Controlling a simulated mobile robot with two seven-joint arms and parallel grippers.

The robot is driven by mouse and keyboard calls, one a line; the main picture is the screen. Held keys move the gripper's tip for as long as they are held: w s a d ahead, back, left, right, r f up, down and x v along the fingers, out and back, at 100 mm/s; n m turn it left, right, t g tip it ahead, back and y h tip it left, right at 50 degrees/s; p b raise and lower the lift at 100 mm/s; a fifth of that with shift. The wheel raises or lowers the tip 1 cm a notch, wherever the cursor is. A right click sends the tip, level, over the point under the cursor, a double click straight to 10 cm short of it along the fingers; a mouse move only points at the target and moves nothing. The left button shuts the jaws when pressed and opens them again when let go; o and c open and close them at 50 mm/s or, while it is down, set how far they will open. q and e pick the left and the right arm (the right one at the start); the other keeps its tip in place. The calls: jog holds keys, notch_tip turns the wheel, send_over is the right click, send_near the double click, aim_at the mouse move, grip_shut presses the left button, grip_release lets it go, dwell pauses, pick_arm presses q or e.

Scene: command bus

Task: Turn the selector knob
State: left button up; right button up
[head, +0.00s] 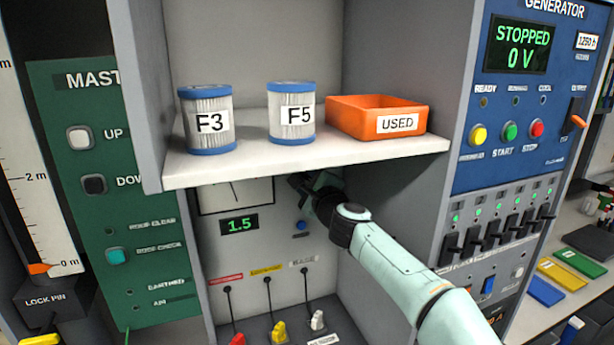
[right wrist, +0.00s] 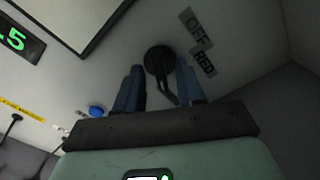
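The selector knob (right wrist: 158,57) is a round black dial with a narrow grip bar, on the pale panel in the right wrist view. Labels reading OFF (right wrist: 196,27) and RED (right wrist: 203,63) stand beside it. My right gripper (right wrist: 160,84) is open, its two blue-grey fingers on either side of the knob's lower part with gaps visible; I cannot tell whether either finger touches it. In the head view my right gripper (head: 308,188) is under the shelf at the back panel and hides the knob. My left gripper is not in view.
The shelf (head: 300,157) above my arm holds filters F3 (head: 208,120) and F5 (head: 291,112) and an orange USED tray (head: 378,115). A blue button (head: 300,226) and a 1.5 display (head: 239,224) are nearby. Plugs on cords (head: 278,330) stand below. A side wall (head: 408,205) is at the right.

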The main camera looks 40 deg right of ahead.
jog(key=shift+w+d, duration=0.1)
jog(key=shift+w, duration=0.1)
jog(key=shift+s, duration=0.1)
grip_shut()
